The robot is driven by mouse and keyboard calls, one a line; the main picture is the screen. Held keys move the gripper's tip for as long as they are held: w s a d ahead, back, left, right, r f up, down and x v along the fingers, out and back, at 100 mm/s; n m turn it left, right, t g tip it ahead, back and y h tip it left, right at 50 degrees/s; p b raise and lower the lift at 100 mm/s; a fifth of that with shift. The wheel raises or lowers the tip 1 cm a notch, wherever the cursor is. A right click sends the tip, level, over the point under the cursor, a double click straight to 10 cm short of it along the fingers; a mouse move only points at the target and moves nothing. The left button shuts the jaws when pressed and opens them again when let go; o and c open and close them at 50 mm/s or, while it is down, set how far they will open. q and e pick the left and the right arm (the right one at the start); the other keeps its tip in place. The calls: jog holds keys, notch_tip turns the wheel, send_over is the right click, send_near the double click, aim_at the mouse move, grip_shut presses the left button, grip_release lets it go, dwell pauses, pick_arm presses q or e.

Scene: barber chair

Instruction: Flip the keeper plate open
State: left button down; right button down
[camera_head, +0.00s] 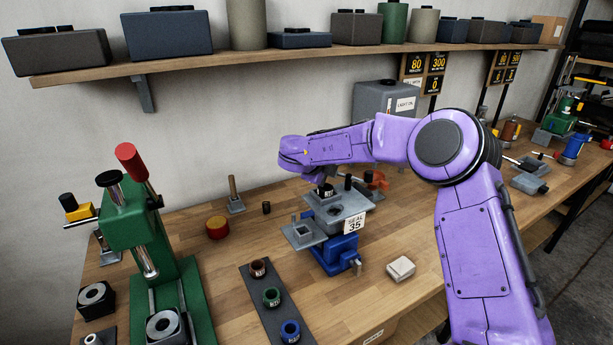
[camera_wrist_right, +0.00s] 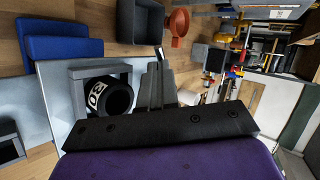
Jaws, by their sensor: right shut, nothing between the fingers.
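A blue fixture (camera_head: 336,252) stands on the bench with a grey block labelled "SEAL 35" (camera_head: 354,222) on top. A flat grey plate with a raised square opening (camera_head: 303,233) juts out on its left; it looks like the keeper plate, but I cannot be sure. A black ring with white lettering (camera_wrist_right: 104,97) sits inside a grey square frame (camera_wrist_right: 78,104) on the block. My right gripper (camera_wrist_right: 156,75) is shut and empty beside that frame. Its fingers are largely hidden in the head view, below my purple wrist. Contact with the fixture cannot be told. My left gripper is not in view.
A green press (camera_head: 140,235) stands at the left. A dark strip with coloured rings (camera_head: 262,285) lies left of the fixture's front. A pale block (camera_head: 401,269) lies to its right. A grey box (camera_head: 385,101) and an orange item (camera_head: 376,180) are behind.

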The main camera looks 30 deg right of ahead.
jog(key=shift+d, duration=0.15)
jog(key=shift+w+d, duration=0.15)
jog(key=shift+f, duration=0.1)
jog(key=shift+w, duration=0.1)
dwell(0.4)
